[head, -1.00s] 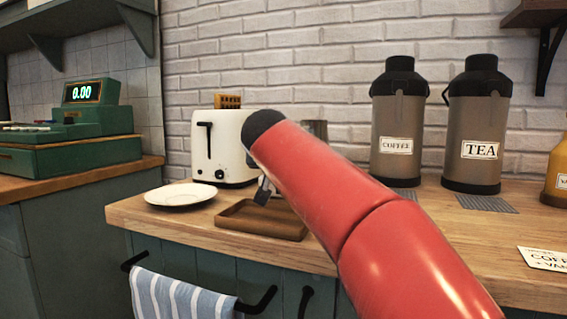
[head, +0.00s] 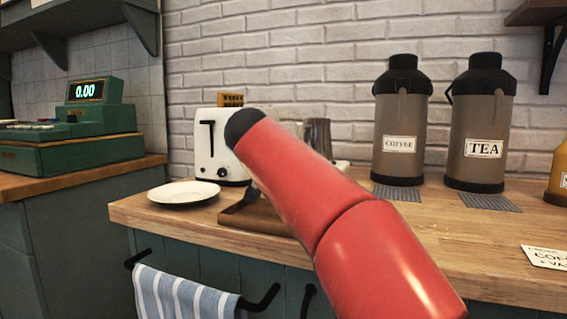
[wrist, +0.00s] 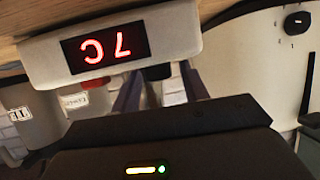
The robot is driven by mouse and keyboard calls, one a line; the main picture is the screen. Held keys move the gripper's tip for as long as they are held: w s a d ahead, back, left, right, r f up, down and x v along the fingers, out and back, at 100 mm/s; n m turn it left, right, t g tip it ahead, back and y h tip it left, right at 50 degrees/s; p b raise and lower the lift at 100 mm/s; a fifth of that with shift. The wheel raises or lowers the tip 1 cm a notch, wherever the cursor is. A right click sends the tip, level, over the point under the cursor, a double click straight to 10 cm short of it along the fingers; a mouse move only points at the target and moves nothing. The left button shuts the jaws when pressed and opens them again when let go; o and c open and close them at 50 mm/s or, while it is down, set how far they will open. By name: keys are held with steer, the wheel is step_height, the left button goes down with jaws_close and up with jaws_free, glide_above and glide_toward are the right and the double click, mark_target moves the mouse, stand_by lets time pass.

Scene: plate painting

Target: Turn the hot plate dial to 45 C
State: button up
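In the wrist view the white hot plate front (wrist: 190,38) shows upside down, with a dark display (wrist: 105,48) lit by red characters, one of them a C; I cannot read the value surely. A small black dial (wrist: 157,72) sits at the lower edge of this front. My gripper (wrist: 160,88) has its two dark fingers apart, one on each side of the dial, with a gap visible; contact is not clear. In the head view my red arm hides the dial and most of the gripper.
A wooden tray (head: 231,217) lies on the counter below my arm. A white plate (head: 184,192) and a toaster (head: 207,146) stand at left. A metal pitcher (head: 317,134) is behind the arm. Coffee (head: 400,120) and tea (head: 478,120) flasks stand at right. The counter's right front is mostly clear.

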steer(key=shift+o, duration=0.2)
steer(key=v, duration=0.8)
